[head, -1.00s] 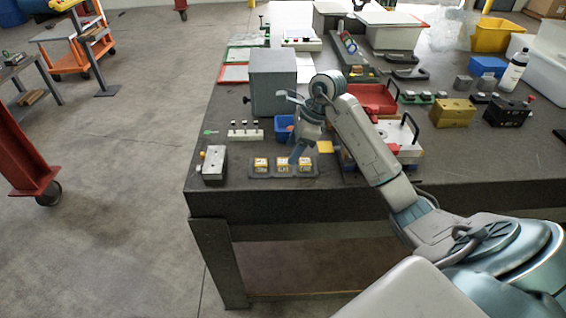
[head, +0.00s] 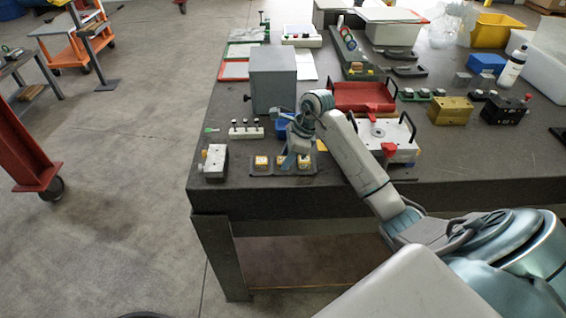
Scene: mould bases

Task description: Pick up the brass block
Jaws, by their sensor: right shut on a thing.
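A brass-coloured block (head: 450,111) stands on the right half of the dark table, apart from my gripper. Small yellow-gold blocks sit in a dark tray (head: 255,173) near the front edge: one at the left (head: 261,161), one in the middle (head: 281,162), one at the right (head: 305,162). My right gripper (head: 287,165) points down at the tray, its fingers shut at the middle small block and partly covering it. Whether that block is lifted cannot be told. My left gripper is not in view.
A grey box (head: 272,78) stands behind the gripper, with a blue bin (head: 283,126) in front of it. A grey metal block (head: 215,161) lies left of the tray. A red tray (head: 362,96) and a white mould plate (head: 378,133) are to the right.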

